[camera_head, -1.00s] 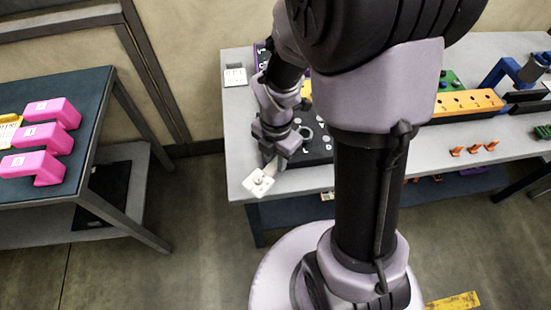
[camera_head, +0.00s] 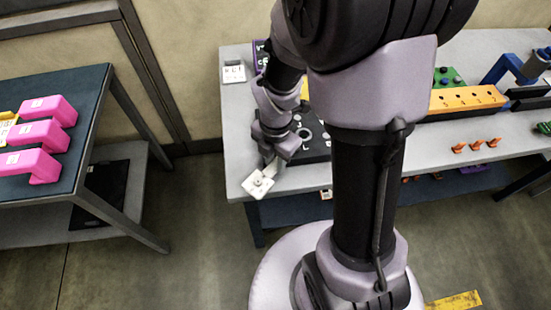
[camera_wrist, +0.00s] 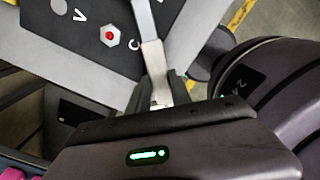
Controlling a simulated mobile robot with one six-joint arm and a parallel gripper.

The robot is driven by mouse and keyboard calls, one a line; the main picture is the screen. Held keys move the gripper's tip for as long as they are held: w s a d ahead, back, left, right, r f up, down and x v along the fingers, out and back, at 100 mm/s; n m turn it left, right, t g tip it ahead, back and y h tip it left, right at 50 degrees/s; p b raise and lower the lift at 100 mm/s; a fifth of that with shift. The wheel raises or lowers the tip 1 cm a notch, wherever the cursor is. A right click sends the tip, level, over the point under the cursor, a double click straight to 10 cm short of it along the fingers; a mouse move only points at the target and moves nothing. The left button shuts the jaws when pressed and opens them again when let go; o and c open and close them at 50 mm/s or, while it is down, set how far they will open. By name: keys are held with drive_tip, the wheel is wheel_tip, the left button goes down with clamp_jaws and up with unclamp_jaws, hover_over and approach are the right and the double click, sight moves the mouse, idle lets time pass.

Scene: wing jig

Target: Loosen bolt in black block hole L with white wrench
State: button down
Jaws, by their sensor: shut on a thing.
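My gripper (camera_wrist: 166,92) is shut on the white wrench (camera_wrist: 153,58). In the head view the wrench's square end (camera_head: 258,184) sticks out past the left front edge of the workbench. The black block (camera_head: 317,150) lies on the bench behind and right of my gripper, partly hidden by my arm. The wrist view shows part of the black block (camera_wrist: 115,58), with white letters and a red bolt (camera_wrist: 110,36) in a pale ring. I cannot tell which letter marks that hole. The wrench's far end is cut off at the top of the wrist view.
A grey workbench (camera_head: 238,122) carries a white labelled box (camera_head: 234,72), an orange block (camera_head: 465,101), a green block (camera_head: 446,78) and small orange parts (camera_head: 476,145). A dark table (camera_head: 85,105) with pink blocks (camera_head: 35,135) stands left. Open floor lies between them.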

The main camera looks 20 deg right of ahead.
drive_tip(key=shift+f, duration=0.35)
drive_tip(key=shift+s+d+r+n, duration=0.1)
drive_tip(key=shift+s+d+n, duration=0.1)
drive_tip(key=shift+s+n, duration=0.15)
drive_tip(key=shift+s+d+n+p, duration=0.45)
drive_tip(key=shift+s+d+n, duration=0.05)
drive_tip(key=shift+s+n, duration=0.35)
drive_tip(key=shift+s+d+r+n+p, duration=0.2)
drive_tip(key=shift+s+d+n+p, duration=0.6)
drive_tip(key=shift+n, duration=0.4)
drive_tip(key=shift+d, duration=0.15)
